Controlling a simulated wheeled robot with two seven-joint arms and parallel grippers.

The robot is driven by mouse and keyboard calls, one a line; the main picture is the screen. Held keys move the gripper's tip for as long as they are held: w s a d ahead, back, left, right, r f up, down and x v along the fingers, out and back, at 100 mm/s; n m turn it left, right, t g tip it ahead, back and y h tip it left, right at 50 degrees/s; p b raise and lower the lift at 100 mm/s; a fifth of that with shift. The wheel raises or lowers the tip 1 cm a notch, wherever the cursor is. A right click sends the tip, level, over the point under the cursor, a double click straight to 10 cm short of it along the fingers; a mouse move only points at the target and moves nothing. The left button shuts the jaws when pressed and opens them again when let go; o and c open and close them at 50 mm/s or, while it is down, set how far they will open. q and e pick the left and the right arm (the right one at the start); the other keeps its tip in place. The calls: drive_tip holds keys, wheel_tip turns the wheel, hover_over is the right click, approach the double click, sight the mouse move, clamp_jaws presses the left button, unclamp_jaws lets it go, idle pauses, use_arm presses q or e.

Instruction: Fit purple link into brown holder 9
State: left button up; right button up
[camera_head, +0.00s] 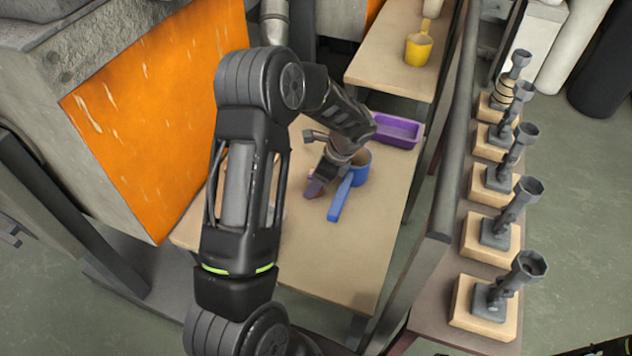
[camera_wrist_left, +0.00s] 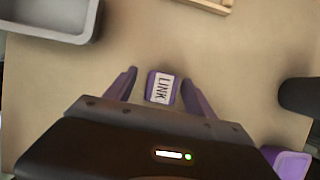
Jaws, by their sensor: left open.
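The purple link (camera_wrist_left: 162,87) is a small block with a white label reading LINK, on the tan table top in the left wrist view. My left gripper (camera_wrist_left: 158,77) is open, with a finger on each side of the link and a gap to each; I cannot tell how far above the table the fingers are. In the head view the left gripper (camera_head: 316,185) is low over the table, and my arm hides much of the area around it. I cannot pick out brown holder 9; no number is readable. My right gripper does not show.
A blue cup (camera_head: 340,200) with a long handle stands close beside the left gripper. A purple tray (camera_head: 397,131) lies behind it. An orange-fronted grey block (camera_head: 150,120) stands left. Several grey fixtures on wooden blocks (camera_head: 487,240) line the right shelf. A yellow cup (camera_head: 418,49) is farther back.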

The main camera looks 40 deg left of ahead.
use_arm(q)
clamp_jaws()
idle(0.7)
